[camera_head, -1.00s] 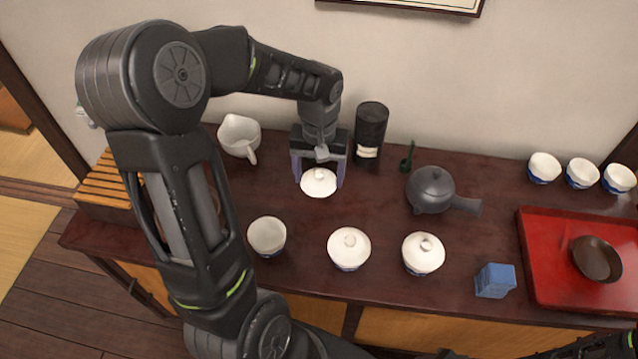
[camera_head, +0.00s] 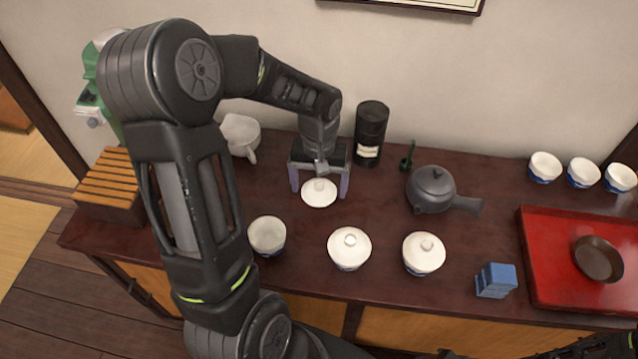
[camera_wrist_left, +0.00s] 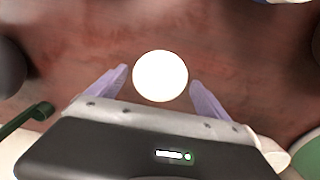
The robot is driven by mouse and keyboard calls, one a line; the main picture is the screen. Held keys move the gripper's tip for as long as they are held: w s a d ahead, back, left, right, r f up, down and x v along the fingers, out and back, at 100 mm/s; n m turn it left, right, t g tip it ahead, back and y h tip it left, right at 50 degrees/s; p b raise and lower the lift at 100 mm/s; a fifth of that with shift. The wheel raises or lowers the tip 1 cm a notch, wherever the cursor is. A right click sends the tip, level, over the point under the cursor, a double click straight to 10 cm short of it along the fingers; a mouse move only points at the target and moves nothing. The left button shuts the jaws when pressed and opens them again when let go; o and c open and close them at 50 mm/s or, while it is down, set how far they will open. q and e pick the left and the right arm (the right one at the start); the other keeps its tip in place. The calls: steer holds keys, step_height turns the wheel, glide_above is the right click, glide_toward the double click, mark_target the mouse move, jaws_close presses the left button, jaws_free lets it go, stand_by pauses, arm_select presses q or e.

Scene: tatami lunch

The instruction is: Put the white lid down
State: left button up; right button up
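The white lid (camera_head: 319,196) lies on the dark wooden counter (camera_head: 300,231), in front of my left gripper (camera_head: 320,190). In the left wrist view the lid (camera_wrist_left: 160,76) shows as a bright white disc between the gripper's two purple fingers, with a gap on each side. The left gripper (camera_wrist_left: 158,85) is open and apart from the lid. An uncovered white cup (camera_head: 267,235) stands nearer the front edge. My right gripper does not show clearly; only a dark part of an arm is at the bottom right.
Two lidded cups (camera_head: 349,250) (camera_head: 423,254) stand to the right of the uncovered cup. A dark teapot (camera_head: 432,190), a black canister (camera_head: 370,134) and a white pitcher (camera_head: 240,136) are around the gripper. A blue box (camera_head: 495,281) and a red tray (camera_head: 555,290) are further right.

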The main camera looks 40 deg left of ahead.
mark_target(319, 184)
arm_select(q)
steer(key=shift+o, duration=0.3)
steer(key=shift+r, duration=0.1)
step_height(319, 184, up, 12)
steer(key=p, duration=0.1)
stand_by(0.3)
stand_by(0.8)
